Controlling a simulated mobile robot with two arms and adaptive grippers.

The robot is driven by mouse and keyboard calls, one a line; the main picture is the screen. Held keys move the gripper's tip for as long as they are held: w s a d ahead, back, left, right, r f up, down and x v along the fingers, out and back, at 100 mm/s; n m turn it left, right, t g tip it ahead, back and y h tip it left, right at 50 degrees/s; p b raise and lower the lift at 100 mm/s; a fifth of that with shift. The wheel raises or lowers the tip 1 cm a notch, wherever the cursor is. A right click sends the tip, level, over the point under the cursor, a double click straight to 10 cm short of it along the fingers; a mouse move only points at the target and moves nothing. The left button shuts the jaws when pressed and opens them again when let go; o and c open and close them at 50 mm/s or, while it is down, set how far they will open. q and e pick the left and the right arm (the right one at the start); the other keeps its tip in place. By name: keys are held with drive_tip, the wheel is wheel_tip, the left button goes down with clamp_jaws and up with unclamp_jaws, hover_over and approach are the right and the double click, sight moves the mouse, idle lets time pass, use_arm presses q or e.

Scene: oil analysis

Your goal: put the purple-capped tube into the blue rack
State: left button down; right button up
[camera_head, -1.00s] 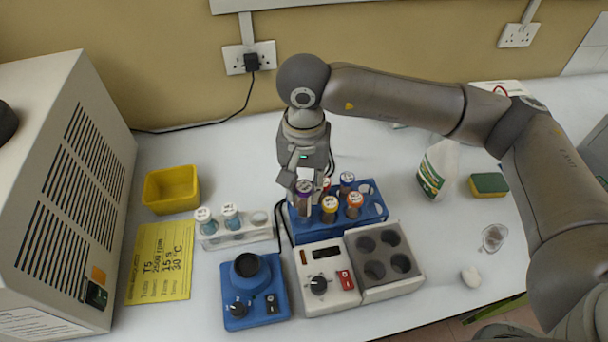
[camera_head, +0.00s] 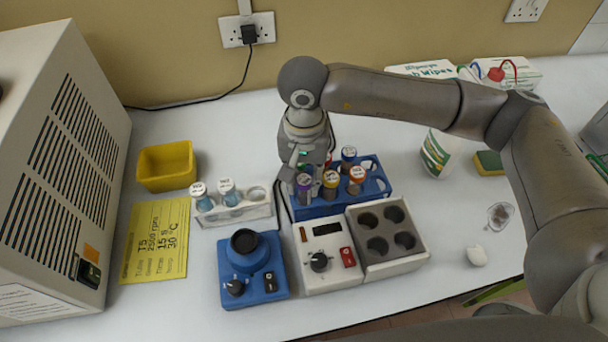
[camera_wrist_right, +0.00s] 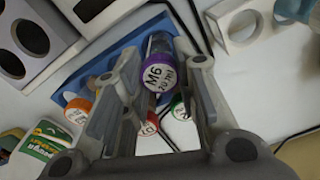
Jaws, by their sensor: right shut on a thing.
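The purple-capped tube (camera_head: 304,184) is upright at the left end of the blue rack (camera_head: 345,205). In the right wrist view its cap (camera_wrist_right: 160,74) reads M6 and sits between the fingers. My right gripper (camera_head: 303,171) is shut on this tube from above. The tube's lower part appears to be within the rack's left end, but its bottom is hidden, so I cannot tell how deep it sits. Its cap is about level with the yellow-capped tube (camera_head: 331,179). My left gripper is out of view.
A white holder (camera_head: 237,214) with two blue tubes stands left of the rack. In front are a blue mixer (camera_head: 262,286) and a white block with several wells (camera_head: 410,262). A yellow bin (camera_head: 166,170) and a large machine (camera_head: 45,190) are at left. A bottle (camera_head: 436,155) stands right.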

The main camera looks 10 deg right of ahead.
drive_tip(key=o, duration=0.9)
drive_tip(key=shift+o, duration=0.2)
